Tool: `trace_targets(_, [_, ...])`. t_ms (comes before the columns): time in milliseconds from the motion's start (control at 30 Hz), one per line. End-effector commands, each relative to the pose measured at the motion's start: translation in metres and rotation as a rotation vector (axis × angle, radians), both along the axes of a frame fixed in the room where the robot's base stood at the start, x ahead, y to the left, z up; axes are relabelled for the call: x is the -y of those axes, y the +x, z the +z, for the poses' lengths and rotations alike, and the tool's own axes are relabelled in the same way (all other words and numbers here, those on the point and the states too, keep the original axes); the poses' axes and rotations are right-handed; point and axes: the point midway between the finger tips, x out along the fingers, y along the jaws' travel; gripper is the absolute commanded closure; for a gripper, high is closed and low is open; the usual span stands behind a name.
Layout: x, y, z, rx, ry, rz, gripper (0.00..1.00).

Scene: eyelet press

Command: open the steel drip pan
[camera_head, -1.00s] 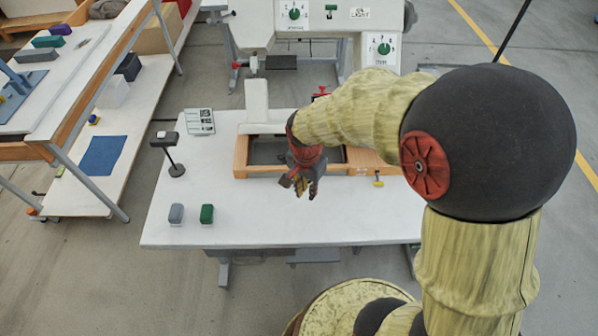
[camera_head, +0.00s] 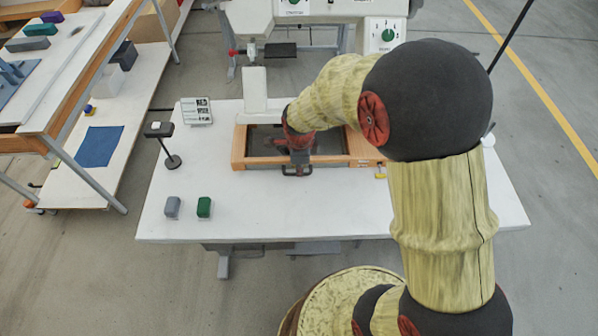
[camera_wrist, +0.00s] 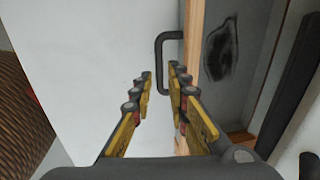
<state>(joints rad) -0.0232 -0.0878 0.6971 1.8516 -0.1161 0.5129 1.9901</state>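The steel drip pan (camera_head: 264,142) appears as a dark grey recess inside a wooden frame (camera_head: 239,150) on the white table. In the wrist view the grey pan floor (camera_wrist: 240,85) has a black stain. A dark U-shaped handle (camera_wrist: 161,50) stands out from the frame's front edge. My gripper (camera_wrist: 158,72) is open, with its two fingers apart. In the wrist view the handle's bar lies between the fingertips; I cannot tell whether they touch it. In the head view my gripper (camera_head: 297,168) is at the frame's front edge and hides part of it.
A grey block (camera_head: 172,207) and a green block (camera_head: 204,207) stand at the table's front left. A small black stand (camera_head: 165,145) and a printed card (camera_head: 196,111) are behind them. A yellow-topped piece (camera_head: 380,172) is right of the gripper. The table's front is clear.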

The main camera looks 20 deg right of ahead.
Motion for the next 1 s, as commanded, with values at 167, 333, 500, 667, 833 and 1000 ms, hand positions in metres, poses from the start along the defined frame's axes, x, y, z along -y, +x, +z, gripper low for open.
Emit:
trace_targets(167, [0.001, 0.003, -0.021, -0.001, 0.000, 0.001, 0.83])
trace_targets(333, [0.001, 0.005, -0.026, 0.000, 0.000, 0.001, 0.83])
trace_targets(500, [0.001, 0.005, -0.025, 0.001, 0.000, 0.001, 0.83])
trace_targets(667, [0.001, 0.005, -0.025, 0.001, 0.000, 0.001, 0.90])
trace_targets(833, [0.001, 0.005, -0.025, 0.001, 0.000, 0.001, 1.00])
trace_targets(1000, [0.001, 0.005, -0.025, 0.001, 0.000, 0.001, 1.00])
